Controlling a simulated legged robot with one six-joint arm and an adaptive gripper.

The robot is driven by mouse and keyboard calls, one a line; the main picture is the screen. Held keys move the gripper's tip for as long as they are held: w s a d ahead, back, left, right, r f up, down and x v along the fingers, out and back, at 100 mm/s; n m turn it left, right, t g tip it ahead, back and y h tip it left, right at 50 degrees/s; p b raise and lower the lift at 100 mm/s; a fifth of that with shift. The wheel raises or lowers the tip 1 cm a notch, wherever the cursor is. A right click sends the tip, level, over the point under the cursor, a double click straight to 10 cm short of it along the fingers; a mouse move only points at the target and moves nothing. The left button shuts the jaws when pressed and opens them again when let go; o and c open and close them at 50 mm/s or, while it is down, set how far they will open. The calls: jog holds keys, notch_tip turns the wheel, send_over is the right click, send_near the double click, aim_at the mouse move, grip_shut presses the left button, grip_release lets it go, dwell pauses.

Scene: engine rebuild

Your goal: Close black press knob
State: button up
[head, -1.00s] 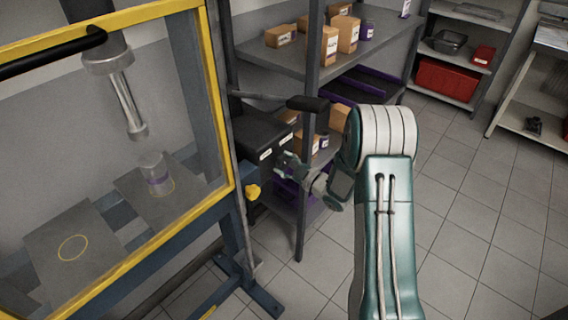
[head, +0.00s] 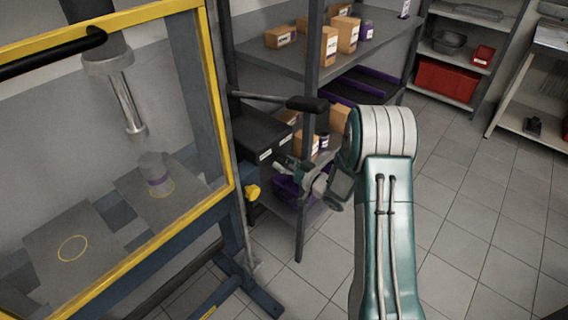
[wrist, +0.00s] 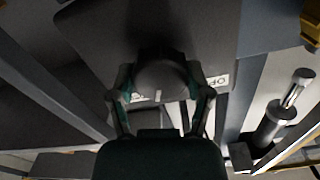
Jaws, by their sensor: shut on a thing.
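The black press knob (wrist: 161,80) shows in the wrist view as a dark round shape on the face of the black control box (wrist: 110,35). My gripper (wrist: 160,88) has one finger on each side of the knob and is shut on it. A white label with partly readable letters, "OP", is beside the knob. In the head view, my gripper (head: 288,166) is at the front of the black box (head: 258,132), and the knob cannot be made out there.
The press, with its yellow-framed clear guard (head: 222,150), stands at the left. A black-gripped lever (head: 305,104) sticks out above the box. Shelves with cardboard boxes (head: 346,32) stand behind my arm. A yellow knob (head: 252,192) is on the press frame. Floor is clear at right.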

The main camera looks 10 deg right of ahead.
jog(key=shift+f+m, duration=0.25)
jog(key=shift+m, duration=0.95)
jog(key=o, duration=1.1)
jog(key=shift+o, duration=0.2)
jog(key=shift+r, duration=0.1)
jog(key=shift+d, duration=0.1)
jog(key=v, duration=1.2)
